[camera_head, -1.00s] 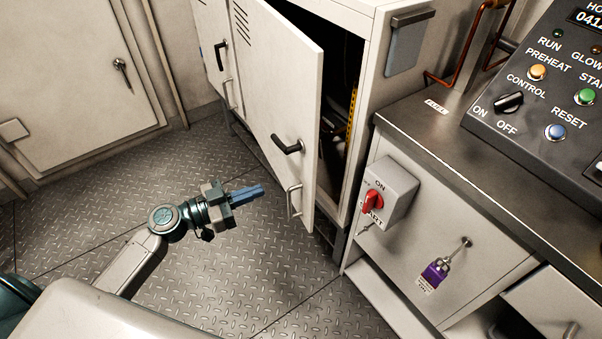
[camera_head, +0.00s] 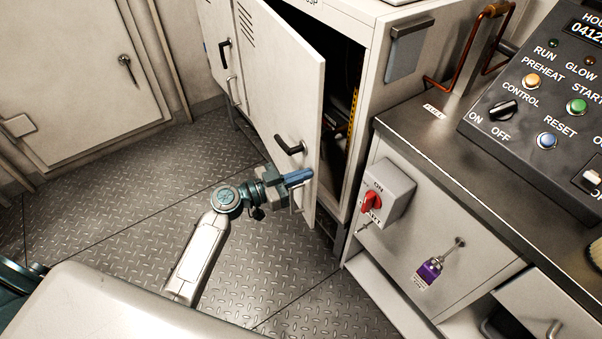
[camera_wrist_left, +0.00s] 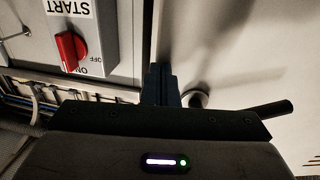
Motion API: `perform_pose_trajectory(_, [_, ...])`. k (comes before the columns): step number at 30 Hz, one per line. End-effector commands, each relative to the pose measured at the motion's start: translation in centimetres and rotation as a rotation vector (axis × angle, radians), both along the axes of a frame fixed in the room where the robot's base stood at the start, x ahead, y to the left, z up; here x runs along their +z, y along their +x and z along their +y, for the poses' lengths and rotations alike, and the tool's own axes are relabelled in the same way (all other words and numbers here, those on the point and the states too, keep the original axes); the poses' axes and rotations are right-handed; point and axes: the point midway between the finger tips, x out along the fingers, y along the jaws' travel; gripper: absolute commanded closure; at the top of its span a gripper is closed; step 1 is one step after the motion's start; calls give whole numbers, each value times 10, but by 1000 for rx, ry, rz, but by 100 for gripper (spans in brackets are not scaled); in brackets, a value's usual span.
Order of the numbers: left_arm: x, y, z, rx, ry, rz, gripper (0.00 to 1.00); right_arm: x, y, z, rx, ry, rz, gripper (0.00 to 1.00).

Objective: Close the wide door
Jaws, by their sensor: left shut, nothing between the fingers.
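The wide door (camera_head: 277,85) is a pale locker door that stands ajar, with the dark inside showing past its right edge. It has a black lever handle (camera_head: 289,146) and a lighter pull handle (camera_head: 296,198) below. My left gripper (camera_head: 307,176) is shut and empty at the door's outer face, close to the pull handle and below the lever; I cannot tell whether it touches. In the left wrist view the closed fingers (camera_wrist_left: 160,85) are beside the door face (camera_wrist_left: 240,60), with the black lever (camera_wrist_left: 265,110) to the right. My right gripper is not in view.
The locker body (camera_head: 385,85) stands behind the door. To its right are a switch box (camera_head: 388,190) with a red knob, a steel counter (camera_head: 440,150) and a control panel (camera_head: 545,110). The tread-plate floor (camera_head: 120,215) in front is clear.

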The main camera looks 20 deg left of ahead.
Motion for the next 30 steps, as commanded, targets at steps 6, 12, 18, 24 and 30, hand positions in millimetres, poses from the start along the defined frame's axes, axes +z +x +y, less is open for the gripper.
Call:
perform_pose_trajectory(6, [0,0,0,0,0,0,100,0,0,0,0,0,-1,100])
perform_pose_trajectory(12, [-2,9,-10,21,-3,-1,100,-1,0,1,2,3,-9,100])
perform_pose_trajectory(18, [-3,31,-34,75,-4,-1,100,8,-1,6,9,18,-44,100])
perform_pose_trajectory(24, [0,40,-44,99,-1,0,100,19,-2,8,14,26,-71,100])
perform_pose_trajectory(30, [0,40,-44,100,0,0,100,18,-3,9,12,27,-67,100])
